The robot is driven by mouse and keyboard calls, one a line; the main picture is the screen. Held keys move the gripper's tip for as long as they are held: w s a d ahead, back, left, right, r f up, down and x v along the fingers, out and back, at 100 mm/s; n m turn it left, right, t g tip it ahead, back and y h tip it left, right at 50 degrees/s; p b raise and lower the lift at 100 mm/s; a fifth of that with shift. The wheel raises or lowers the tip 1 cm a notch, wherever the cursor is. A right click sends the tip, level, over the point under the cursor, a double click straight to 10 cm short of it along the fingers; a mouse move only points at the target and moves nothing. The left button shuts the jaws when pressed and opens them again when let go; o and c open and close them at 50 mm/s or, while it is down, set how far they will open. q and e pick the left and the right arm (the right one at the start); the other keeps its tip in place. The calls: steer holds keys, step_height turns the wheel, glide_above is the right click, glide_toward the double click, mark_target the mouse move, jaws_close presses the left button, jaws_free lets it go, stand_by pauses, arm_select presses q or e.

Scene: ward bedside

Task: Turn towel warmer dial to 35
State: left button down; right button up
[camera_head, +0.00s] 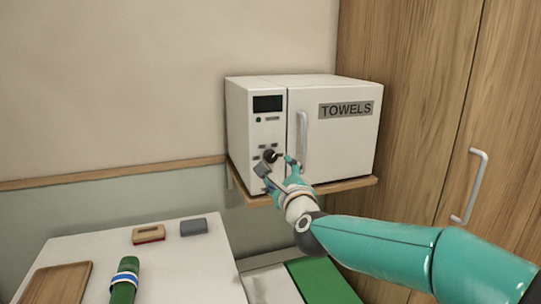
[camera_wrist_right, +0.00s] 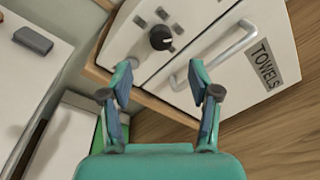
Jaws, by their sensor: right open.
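The white towel warmer (camera_head: 336,145) stands on a wooden wall shelf, its door labelled TOWELS. Its control panel on the left has a dark display (camera_head: 268,103) and a black dial (camera_head: 270,155) with small labels around it. The dial also shows in the right wrist view (camera_wrist_right: 161,37), ahead of the fingers. My right gripper (camera_head: 276,164) is open at the panel, its fingers close around the dial in the head view. In the right wrist view the gripper (camera_wrist_right: 159,72) has nothing between its fingertips; contact with the dial cannot be told. The setting is too small to read.
The warmer's door handle (camera_head: 302,135) is just right of the panel. A white table (camera_head: 190,265) at lower left holds a wooden tray (camera_head: 58,284), a green cylinder (camera_head: 124,282), a yellow-red block (camera_head: 148,234) and a grey block (camera_head: 194,227). Wooden cabinet doors (camera_head: 410,110) stand right.

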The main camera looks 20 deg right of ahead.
mark_target(271, 159)
steer(key=w+p, duration=0.1)
steer(key=w, duration=0.1)
steer(key=w+p, duration=0.1)
steer(key=w, duration=0.2)
steer(key=w+p, duration=0.1)
steer(key=w, duration=0.1)
steer(key=shift+w+d, duration=0.3)
steer(key=shift+w, duration=0.05)
steer(key=shift+w+f, duration=0.1)
steer(key=shift+w, duration=0.4)
